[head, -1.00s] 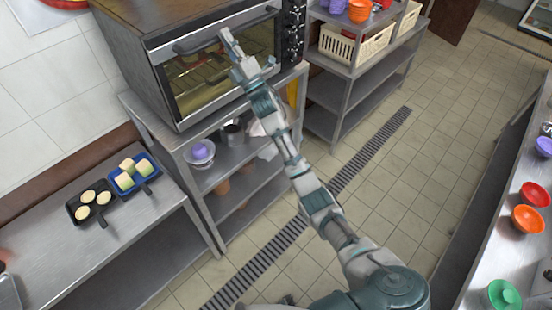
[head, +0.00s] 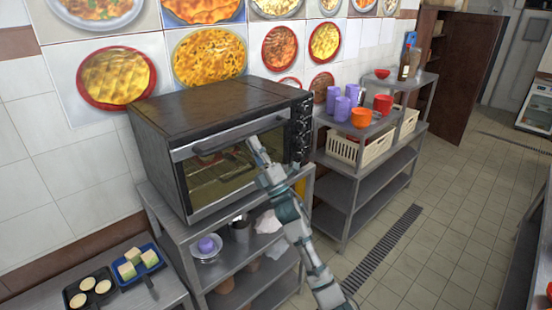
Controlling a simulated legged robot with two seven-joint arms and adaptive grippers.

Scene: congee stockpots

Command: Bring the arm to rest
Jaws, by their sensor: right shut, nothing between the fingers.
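My right arm reaches up from the bottom of the head view. Its gripper (head: 257,150) is shut and empty, in front of the glass door of the oven (head: 215,166). The fingertips overlap the right part of the door, below its long handle (head: 225,137); I cannot tell whether they touch the glass. The oven door is closed, and a rack shows dimly behind the glass. My left arm and gripper are not in view.
The oven stands on a metal shelf unit (head: 170,215) holding bowls. A second shelf (head: 375,185) at right carries purple cups (head: 343,106), orange and red bowls and cream baskets (head: 358,146). Black and blue pans (head: 148,262) with food sit at lower left. Tiled floor (head: 430,250) is free at right.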

